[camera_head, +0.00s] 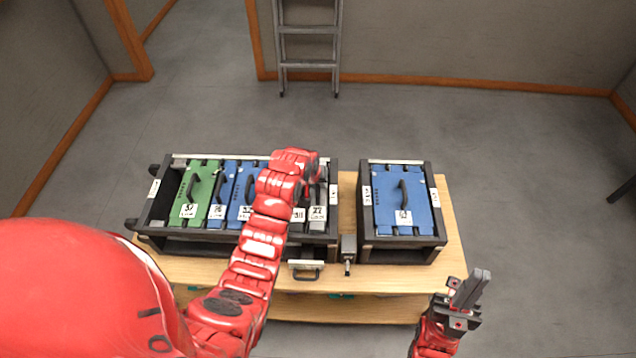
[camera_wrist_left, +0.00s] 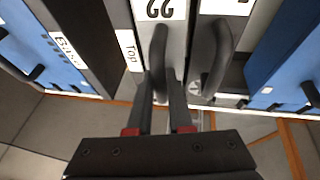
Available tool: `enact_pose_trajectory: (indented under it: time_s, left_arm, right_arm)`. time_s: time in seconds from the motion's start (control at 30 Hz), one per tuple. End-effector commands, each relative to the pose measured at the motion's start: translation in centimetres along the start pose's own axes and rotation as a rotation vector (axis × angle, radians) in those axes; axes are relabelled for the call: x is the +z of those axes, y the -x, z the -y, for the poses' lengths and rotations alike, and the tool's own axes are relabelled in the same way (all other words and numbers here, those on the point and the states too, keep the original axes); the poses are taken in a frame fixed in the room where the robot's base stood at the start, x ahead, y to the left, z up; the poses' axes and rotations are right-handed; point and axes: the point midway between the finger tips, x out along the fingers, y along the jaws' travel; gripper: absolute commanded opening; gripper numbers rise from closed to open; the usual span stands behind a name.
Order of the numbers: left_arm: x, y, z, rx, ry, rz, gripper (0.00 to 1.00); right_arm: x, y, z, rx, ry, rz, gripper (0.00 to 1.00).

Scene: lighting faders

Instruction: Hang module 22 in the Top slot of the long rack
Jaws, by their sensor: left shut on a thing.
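Module 22 is a narrow light-grey unit with a black handle and a white label (camera_head: 318,213). It is at the right end of the long rack (camera_head: 160,240), beside the end wall. In the left wrist view, module 22 (camera_wrist_left: 160,12) is beside the wall with the "Top" label (camera_wrist_left: 128,50). My left gripper (camera_wrist_left: 163,88) is shut on its black handle. In the head view my red left wrist covers much of this gripper and the module's upper part. I cannot tell how deep the module sits. My right gripper (camera_head: 472,288) looks shut and empty, front right of the table.
The long rack also holds a green module (camera_head: 200,190), several blue ones and another grey one beside module 22. A shorter rack (camera_head: 435,240) with a blue module (camera_head: 400,195) stands to the right on the wooden table (camera_head: 450,220). A ladder (camera_head: 308,45) leans behind.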

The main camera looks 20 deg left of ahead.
Motion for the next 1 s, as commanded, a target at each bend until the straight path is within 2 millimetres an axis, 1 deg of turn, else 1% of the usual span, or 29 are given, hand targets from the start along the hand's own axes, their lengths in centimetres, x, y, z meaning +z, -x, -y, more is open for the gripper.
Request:
enact_pose_trajectory:
  time_s: [0.57, 0.6, 0.77, 0.8, 1.0]
  left_arm:
    - [0.3, -1.0, 0.1, 0.002, -0.001, -0.005, 0.0]
    - [0.3, -1.0, 0.1, 0.002, -0.001, -0.005, 0.22]
    - [0.3, -1.0, 0.2, 0.001, 0.0, -0.004, 0.51]
    - [0.3, -1.0, 0.2, 0.001, 0.0, -0.003, 0.53]
    - [0.4, -1.1, 0.2, 0.0, 0.0, -0.001, 0.53]
  right_arm:
    - [0.1, 0.7, 0.0, 0.0, 0.0, 0.0, 0.0]
    - [0.1, 0.6, 0.0, 0.0, 0.0, 0.0, 0.0]
    - [0.1, 0.6, 0.0, 0.0, 0.0, 0.0, 0.0]
    - [0.1, 0.6, 0.0, 0.0, 0.0, 0.0, 0.0]
    - [0.1, 0.7, 0.0, 0.0, 0.0, 0.0, 0.0]
